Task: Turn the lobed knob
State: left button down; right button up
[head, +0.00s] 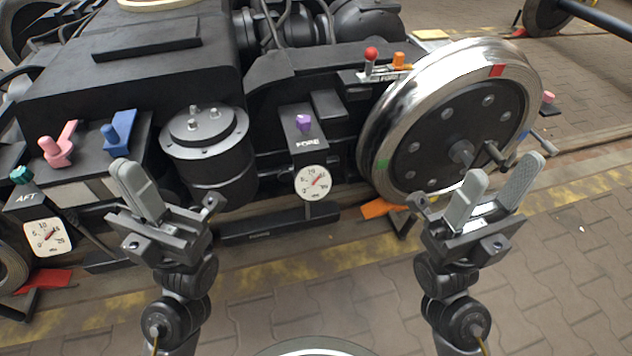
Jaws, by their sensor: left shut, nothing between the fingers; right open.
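A small purple knob (303,124) stands on a black box above a round white gauge (313,182), beside the label FORE. A small teal knob (21,175) with a bumpy rim sits at the far left by the label AFT, above a square-framed gauge (47,237). Both are too small to tell their lobes clearly. My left gripper (122,168) is shut and empty, in front of the bogie and left of the purple knob. My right gripper (506,166) is open and empty, in front of the large wheel, right of the purple knob. Neither gripper touches a knob.
A large shiny wheel (437,150) with a crank handle stands on the right. A black cylinder (208,155) stands left of the purple knob. Pink (58,147) and blue (119,132) levers stand at left, red (370,56) and orange (398,60) ones near the wheel. The paving in front is clear.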

aim_at(303, 121)
jog(key=k, duration=0.55)
jog(key=z, duration=1.05)
jog(key=i, duration=1.1)
jog(key=u, duration=0.8)
jog(key=i, duration=0.75)
jog(key=u, duration=0.1)
